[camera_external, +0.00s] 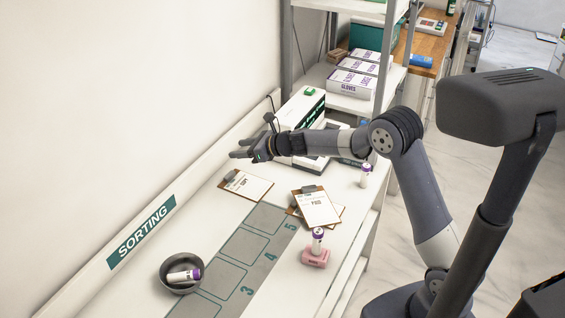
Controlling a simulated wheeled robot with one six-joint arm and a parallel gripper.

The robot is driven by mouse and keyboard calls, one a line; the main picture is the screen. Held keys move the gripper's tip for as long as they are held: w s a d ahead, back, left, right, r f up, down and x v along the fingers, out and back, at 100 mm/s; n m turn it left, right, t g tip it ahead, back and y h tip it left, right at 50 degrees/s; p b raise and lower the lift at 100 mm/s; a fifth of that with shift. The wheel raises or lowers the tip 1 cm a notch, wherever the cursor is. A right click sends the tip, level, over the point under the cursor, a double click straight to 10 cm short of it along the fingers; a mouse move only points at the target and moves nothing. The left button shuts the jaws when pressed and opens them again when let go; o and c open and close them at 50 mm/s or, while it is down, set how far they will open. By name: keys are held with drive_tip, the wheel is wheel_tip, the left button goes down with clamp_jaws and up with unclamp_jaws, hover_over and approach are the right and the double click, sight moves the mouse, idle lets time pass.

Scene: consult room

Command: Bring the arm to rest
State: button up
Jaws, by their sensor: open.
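My gripper (243,152) is at the end of my arm, which stretches to the left over the white sorting table (225,215). The gripper is open and holds nothing that I can see. It is in the air above the far part of the table, near the wall. The forearm passes in front of a white boxy device (301,108) with a dark panel and a green top piece. A clipboard (245,186) lies on the table below the gripper, not touching it.
A dark bowl (181,288) holds a purple-capped bottle (184,276). Another bottle (318,241) stands on a pink block (315,257), and a third (365,176) stands near the right edge. Clipboards (316,207) overlap by the numbered grey mat (240,262). A shelf with glove boxes (349,85) stands behind.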

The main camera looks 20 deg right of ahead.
drive_tip(key=s+a+f+n+g, duration=0.1)
drive_tip(key=s+a+f, duration=0.1)
drive_tip(key=s+a, duration=0.6)
drive_tip(key=s+a+f+n+g+y+b, duration=0.1)
drive_tip(key=s+a+f, duration=0.1)
drive_tip(key=s+a, duration=0.5)
drive_tip(key=a, duration=0.6)
drive_tip(key=shift+s+a+f+n+g+y+b, duration=0.15)
drive_tip(key=shift+s+n+g+y+b, duration=0.15)
drive_tip(key=shift+s+g, duration=0.1)
